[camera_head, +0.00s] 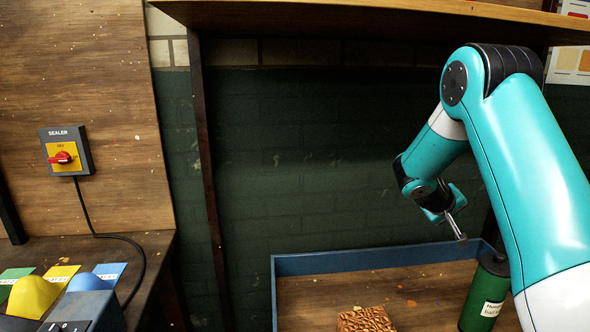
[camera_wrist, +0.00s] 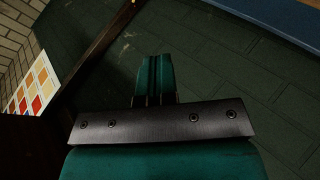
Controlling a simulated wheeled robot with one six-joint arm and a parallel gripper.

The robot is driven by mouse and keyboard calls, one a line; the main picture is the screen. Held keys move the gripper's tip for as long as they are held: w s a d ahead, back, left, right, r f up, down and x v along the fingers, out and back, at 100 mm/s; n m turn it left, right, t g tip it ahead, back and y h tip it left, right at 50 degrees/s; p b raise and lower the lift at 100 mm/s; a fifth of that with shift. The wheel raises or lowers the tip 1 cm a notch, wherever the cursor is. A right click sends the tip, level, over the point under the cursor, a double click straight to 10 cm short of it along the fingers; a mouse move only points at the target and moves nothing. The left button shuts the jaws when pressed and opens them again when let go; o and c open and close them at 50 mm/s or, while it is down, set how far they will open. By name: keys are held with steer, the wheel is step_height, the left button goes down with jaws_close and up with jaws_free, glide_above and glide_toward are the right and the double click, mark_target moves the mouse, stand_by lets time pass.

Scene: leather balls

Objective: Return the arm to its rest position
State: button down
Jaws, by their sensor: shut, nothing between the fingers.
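My teal and white arm comes in from the right in the head view, bent at the elbow. My gripper (camera_head: 459,232) hangs in the air above the back right part of a blue-rimmed tray (camera_head: 340,261), tilted down to the right. In the wrist view my gripper (camera_wrist: 155,62) shows its green fingers together, with nothing between them. Dark green brick wall fills most of the wrist view behind the fingers.
A brown textured block (camera_head: 366,320) and a green labelled cylinder (camera_head: 484,298) stand in the tray. A sealer switch (camera_head: 66,151) is on the left wooden panel, with coloured cards (camera_head: 60,275) below. A wooden shelf (camera_head: 350,17) spans the top; a colour chart (camera_wrist: 36,86) is at left.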

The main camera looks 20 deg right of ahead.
steer(key=s+a+f+n+t+y+b, duration=0.1)
steer(key=a+f+y+b, duration=0.2)
steer(key=a, duration=0.6)
steer(key=a+f+n+y+b, duration=0.1)
steer(key=a+f+y+b, duration=0.2)
steer(key=a, duration=0.6)
steer(key=s+a+f+n+t+y+b, duration=0.15)
steer(key=a+b, duration=0.25)
steer(key=a, duration=0.5)
steer(key=s+a+f+n+g+y+b, duration=0.25)
steer(key=s+a+y+b, duration=0.2)
steer(key=s+a, duration=0.6)
steer(key=s+a+f+n+g+y+b, duration=0.2)
steer(key=s+a+f+n+y+b, duration=0.3)
steer(key=s+a, duration=0.55)
step_height(320, 180, up, 27)
steer(key=s+m+h+p, duration=0.1)
steer(key=h+p, duration=0.1)
steer(key=p, duration=2.2)
steer(key=shift+s+d, duration=0.25)
